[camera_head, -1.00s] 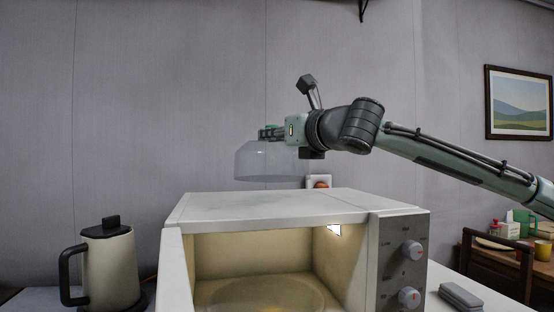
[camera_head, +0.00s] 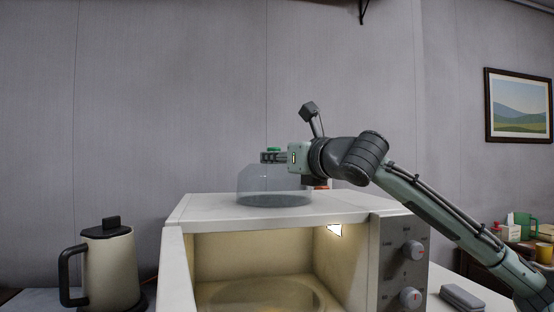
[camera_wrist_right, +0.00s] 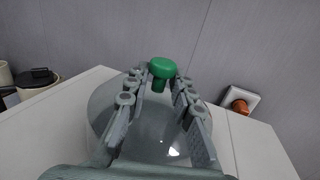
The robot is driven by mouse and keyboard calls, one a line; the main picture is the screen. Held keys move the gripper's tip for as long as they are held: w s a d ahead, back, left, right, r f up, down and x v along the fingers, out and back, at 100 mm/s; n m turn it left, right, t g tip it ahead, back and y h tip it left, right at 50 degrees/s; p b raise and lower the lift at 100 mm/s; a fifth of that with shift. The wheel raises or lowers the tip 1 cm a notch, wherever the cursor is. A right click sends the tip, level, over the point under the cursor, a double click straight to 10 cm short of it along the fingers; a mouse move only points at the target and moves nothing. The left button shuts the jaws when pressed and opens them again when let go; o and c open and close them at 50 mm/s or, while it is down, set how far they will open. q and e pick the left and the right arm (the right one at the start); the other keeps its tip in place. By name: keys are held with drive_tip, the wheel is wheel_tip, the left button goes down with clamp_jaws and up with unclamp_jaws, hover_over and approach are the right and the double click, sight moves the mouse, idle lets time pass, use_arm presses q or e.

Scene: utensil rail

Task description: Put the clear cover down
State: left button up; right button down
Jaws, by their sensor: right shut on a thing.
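The clear cover (camera_head: 262,182) is a see-through dome with a green knob (camera_wrist_right: 162,70) on top. It is upright, at the top of the white microwave (camera_head: 320,203). Its lower rim looks level with the microwave's top; I cannot tell for sure whether it touches. My right gripper (camera_head: 272,157) is shut on the cover at its knob, and its fingers lie on either side of the knob in the right wrist view (camera_wrist_right: 160,95). The microwave's front is open and its inside is lit. My left gripper is not in view.
A cream kettle (camera_head: 108,265) with a black lid stands left of the microwave. A grey object (camera_head: 461,297) lies on the counter to the right. A side table with cups is at far right.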

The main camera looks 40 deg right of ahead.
drive_tip(key=shift+f, duration=0.15)
drive_tip(key=c, duration=1.7)
unclamp_jaws()
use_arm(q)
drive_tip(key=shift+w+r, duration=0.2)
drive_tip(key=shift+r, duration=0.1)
use_arm(e)
drive_tip(key=o, duration=0.4)
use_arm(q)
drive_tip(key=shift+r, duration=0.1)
